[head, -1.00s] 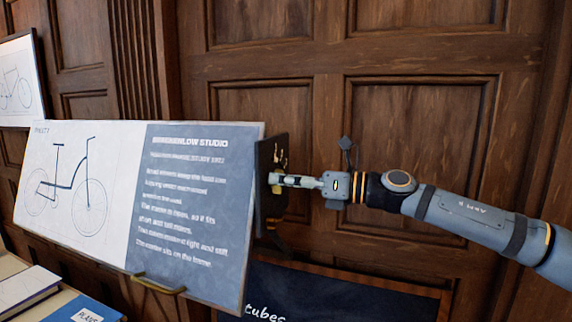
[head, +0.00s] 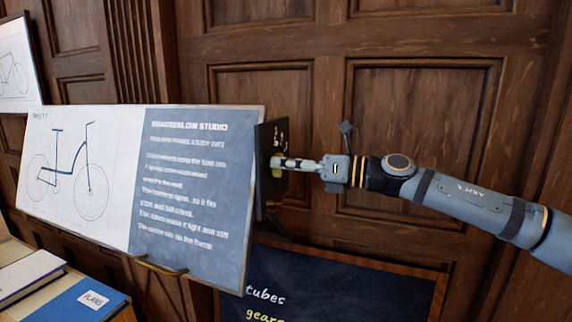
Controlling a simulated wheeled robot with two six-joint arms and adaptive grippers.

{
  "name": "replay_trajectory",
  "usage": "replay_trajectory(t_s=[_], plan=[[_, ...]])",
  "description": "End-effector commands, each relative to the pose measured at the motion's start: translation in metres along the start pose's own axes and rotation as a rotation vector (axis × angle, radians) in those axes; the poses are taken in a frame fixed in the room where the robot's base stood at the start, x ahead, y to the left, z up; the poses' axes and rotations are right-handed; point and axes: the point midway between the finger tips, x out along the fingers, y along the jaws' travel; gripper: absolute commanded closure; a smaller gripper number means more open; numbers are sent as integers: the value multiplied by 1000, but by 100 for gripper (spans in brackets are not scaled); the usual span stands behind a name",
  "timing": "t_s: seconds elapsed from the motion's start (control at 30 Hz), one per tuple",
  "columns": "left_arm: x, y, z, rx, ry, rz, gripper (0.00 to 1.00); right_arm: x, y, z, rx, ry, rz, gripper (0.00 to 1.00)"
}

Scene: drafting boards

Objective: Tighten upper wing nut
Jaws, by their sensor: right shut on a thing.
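A drafting board (head: 80,150) with a bicycle drawing and a blue text panel stands tilted at the left. A dark bracket plate (head: 265,190) is at its right edge, with brass-coloured hardware (head: 282,132) near its top. My right gripper (head: 277,162) reaches in from the right, level with the plate. It is shut on the upper wing nut at the plate, and its fingers mostly hide the nut. My left gripper is not in view.
A dark chalkboard (head: 340,290) with a wooden frame stands below my right arm. Books (head: 75,300), one labelled PLANS, lie at the lower left. A brass holder (head: 160,267) is at the board's lower edge. Panelled wood wall (head: 420,120) fills the background.

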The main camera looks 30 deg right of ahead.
Motion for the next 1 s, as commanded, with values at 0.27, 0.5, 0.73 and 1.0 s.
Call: replay_trajectory(t_s=[0.27,0.5,0.73,1.0], plan=[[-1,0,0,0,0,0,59,0,-2,1,179,-2,-2,100],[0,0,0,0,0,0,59,0,-3,1,406,-3,-2,100],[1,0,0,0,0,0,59,0,-4,0,625,-3,-2,100],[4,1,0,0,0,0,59,0,-5,-1,860,-4,-2,100]])
